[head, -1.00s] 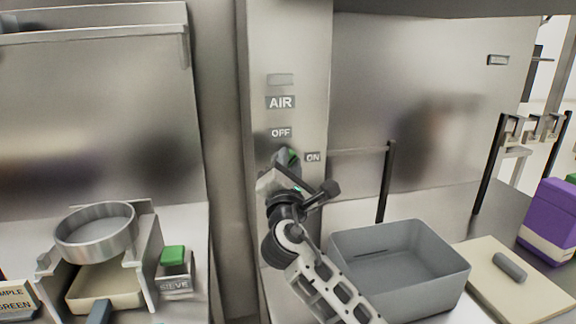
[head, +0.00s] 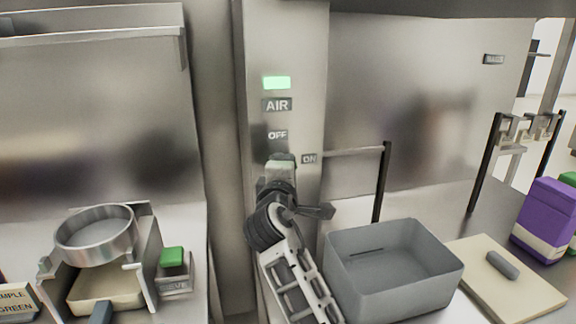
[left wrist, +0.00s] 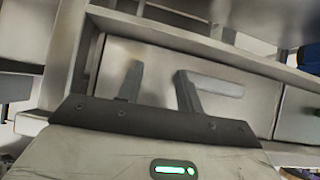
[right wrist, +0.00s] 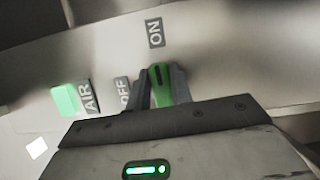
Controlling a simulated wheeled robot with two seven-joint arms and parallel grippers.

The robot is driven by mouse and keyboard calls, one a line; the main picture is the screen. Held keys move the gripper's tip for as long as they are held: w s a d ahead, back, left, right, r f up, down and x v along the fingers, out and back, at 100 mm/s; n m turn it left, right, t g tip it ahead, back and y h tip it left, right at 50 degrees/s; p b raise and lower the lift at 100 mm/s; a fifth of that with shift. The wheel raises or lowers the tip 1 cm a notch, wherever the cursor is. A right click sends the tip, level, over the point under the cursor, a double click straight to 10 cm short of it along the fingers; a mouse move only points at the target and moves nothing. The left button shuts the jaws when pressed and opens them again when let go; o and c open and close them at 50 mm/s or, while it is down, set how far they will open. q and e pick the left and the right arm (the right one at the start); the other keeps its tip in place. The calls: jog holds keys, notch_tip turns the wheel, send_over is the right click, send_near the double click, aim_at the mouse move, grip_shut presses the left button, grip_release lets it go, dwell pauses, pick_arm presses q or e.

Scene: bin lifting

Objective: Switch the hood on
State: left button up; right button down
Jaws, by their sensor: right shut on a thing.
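The hood's switch panel is a metal post with an AIR label (head: 277,105), an OFF label (head: 277,135) and an ON label (head: 309,159). The indicator (head: 277,83) above AIR glows green. My right gripper (head: 281,168) is at the switch, just below OFF, and mostly hides it in the head view. In the right wrist view the green knob (right wrist: 160,85) sits between the closed fingers, its dark mark toward the ON label (right wrist: 155,32). My left gripper (left wrist: 158,88) is open and empty in front of a metal surface; the head view does not show it.
A grey bin (head: 390,290) stands right of my right arm. A cream board (head: 508,287) with a grey cylinder and a purple box (head: 545,215) are farther right.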

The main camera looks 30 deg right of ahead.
jog(key=shift+f+m, duration=0.1)
jog(key=shift+m, duration=0.2)
dwell(0.4)
jog(key=c, duration=1.2)
grip_release()
jog(key=shift+c, duration=0.2)
